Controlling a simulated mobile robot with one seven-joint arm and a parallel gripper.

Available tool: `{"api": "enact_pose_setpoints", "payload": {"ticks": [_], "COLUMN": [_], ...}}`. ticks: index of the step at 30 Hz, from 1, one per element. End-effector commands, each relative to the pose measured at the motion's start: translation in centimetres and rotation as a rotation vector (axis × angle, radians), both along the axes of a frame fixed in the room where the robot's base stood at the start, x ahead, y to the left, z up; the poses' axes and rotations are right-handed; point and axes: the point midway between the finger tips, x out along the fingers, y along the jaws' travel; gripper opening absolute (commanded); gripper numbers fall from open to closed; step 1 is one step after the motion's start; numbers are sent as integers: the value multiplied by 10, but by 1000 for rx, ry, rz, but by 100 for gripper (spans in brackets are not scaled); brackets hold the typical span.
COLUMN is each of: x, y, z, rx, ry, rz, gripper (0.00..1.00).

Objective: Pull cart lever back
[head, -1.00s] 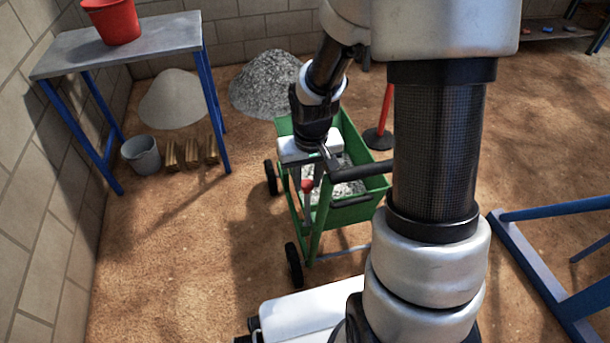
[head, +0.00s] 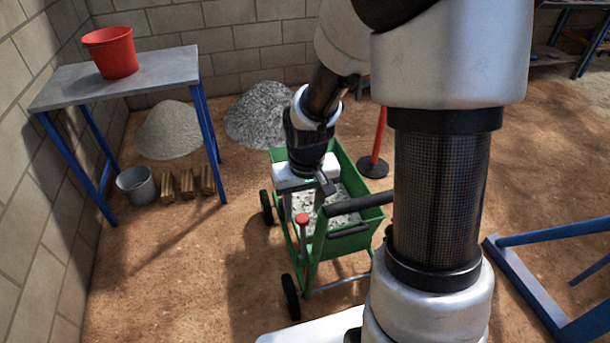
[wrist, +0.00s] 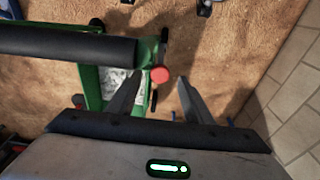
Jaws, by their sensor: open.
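The green cart (head: 360,240) stands on the dirt floor below my arm, with grey stone in its bin. Its lever has a red knob (head: 302,218) on the side toward me; the knob also shows in the wrist view (wrist: 160,75). My gripper (head: 308,200) is above and just beyond the knob. In the wrist view my open gripper (wrist: 160,92) has a finger on each side of the knob's line, with the knob showing in the gap near the tips. I cannot tell the depth between them, and I see no grip on the knob. The fingers partly hide the cart.
The cart's black handle bar (head: 355,203) is close beside my gripper and crosses the left of the wrist view (wrist: 70,45). A red post (head: 379,135) stands behind the cart. A blue frame (head: 540,295) is at right.

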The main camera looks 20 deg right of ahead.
Motion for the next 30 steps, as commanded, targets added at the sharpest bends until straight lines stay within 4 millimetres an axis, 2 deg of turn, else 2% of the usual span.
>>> {"api": "enact_pose_setpoints", "payload": {"ticks": [1,6,12,15,21,30], "x": [0,-6,-12,-15,-18,-19], "y": [0,0,0,0,0,0], "z": [18,61,105,121,138,140], "rx": [-1,-1,-1,0,0,0], "ry": [-5,-6,-5,-3,0,2], "rz": [-1,-1,0,0,1,1], "gripper": [46,46,46,46,46,46]}}
